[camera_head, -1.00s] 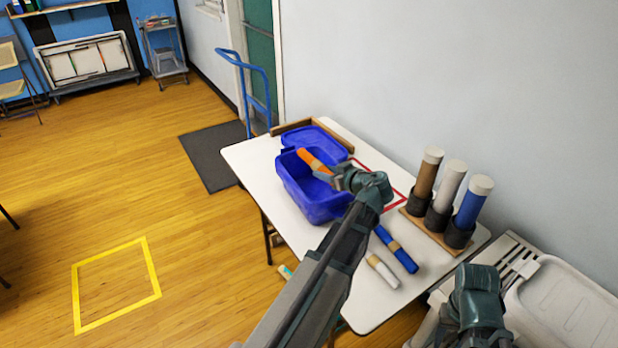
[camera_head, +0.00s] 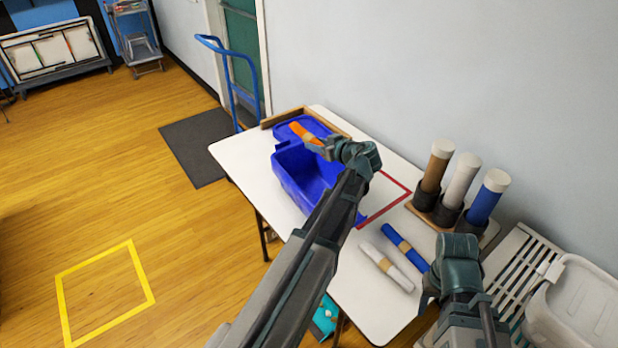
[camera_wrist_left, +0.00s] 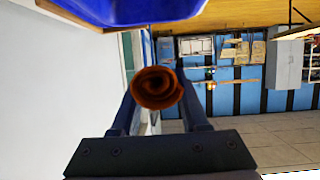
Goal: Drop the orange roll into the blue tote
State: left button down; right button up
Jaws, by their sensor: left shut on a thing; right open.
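The orange roll (camera_head: 304,132) is held in my left gripper (camera_head: 318,144), over the far end of the blue tote, near its lid. In the left wrist view the roll (camera_wrist_left: 157,87) shows end-on between the fingers (camera_wrist_left: 160,100). The blue tote (camera_head: 292,180) stands open on the white table; my left arm hides part of its right side. A piece of the blue tote or its lid shows at the top of the left wrist view (camera_wrist_left: 150,10). My right gripper (camera_head: 428,302) is at the lower right beside the table; its fingers are hardly visible.
A white roll (camera_head: 386,266) and a blue roll (camera_head: 405,247) lie on the table (camera_head: 240,158) in front of a rack of upright rolls (camera_head: 451,208). Red tape (camera_head: 392,206) marks the table right of the tote. A wall stands behind.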

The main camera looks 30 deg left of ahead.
pick_arm(q)
notch_tip(320, 180, down, 6)
jog(key=b, duration=0.6)
jog(key=shift+c, duration=1.7)
grip_release()
jog(key=shift+d, duration=0.1)
jog(key=p+v, duration=0.5)
jog(key=v, duration=0.8)
jog(key=shift+s+d+r, duration=0.15)
jog(key=shift+s+r, duration=0.05)
jog(key=shift+r, duration=0.05)
